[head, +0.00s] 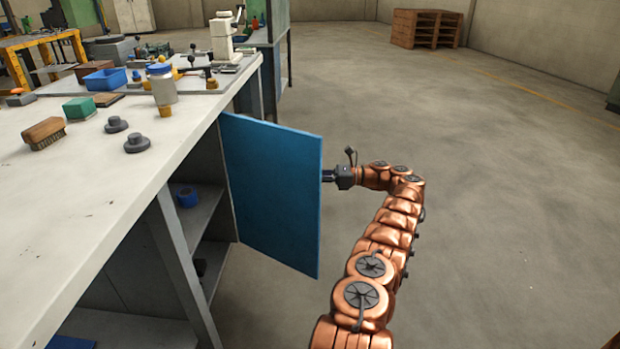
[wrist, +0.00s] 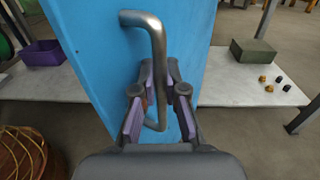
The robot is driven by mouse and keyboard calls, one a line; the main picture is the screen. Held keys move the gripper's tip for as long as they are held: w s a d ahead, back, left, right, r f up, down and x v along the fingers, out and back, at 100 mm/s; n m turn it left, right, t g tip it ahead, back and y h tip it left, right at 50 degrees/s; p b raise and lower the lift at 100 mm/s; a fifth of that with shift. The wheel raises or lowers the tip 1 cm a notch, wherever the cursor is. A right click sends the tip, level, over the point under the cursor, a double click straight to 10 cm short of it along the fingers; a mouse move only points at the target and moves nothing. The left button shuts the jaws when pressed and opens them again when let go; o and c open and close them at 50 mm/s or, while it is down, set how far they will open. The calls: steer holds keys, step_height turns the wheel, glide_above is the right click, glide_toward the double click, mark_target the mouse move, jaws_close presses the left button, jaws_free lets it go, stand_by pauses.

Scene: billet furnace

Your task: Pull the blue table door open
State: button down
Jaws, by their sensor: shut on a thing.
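The blue door (head: 270,190) of the white-topped table (head: 80,240) stands swung well out from the table's side, with the shelf opening behind it exposed. My gripper (head: 328,176) is at the door's far side, near its outer edge. In the wrist view the blue door panel (wrist: 100,45) fills the middle. A bent metal handle (wrist: 157,50) runs down between the fingers of my gripper (wrist: 160,85), which is shut on it. The handle is hidden behind the door in the head view.
The tabletop holds a brush (head: 44,133), a blue bin (head: 105,79), a jar (head: 162,84) and other small items. A blue roll (head: 187,197) sits on the inner shelf. Floor right of the door is open; a wooden pallet stack (head: 427,28) stands far back.

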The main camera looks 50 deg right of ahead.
steer(key=shift+s, duration=0.1)
stand_by(0.3)
steer(key=c, duration=1.5)
jaws_free()
steer(key=shift+r, duration=0.1)
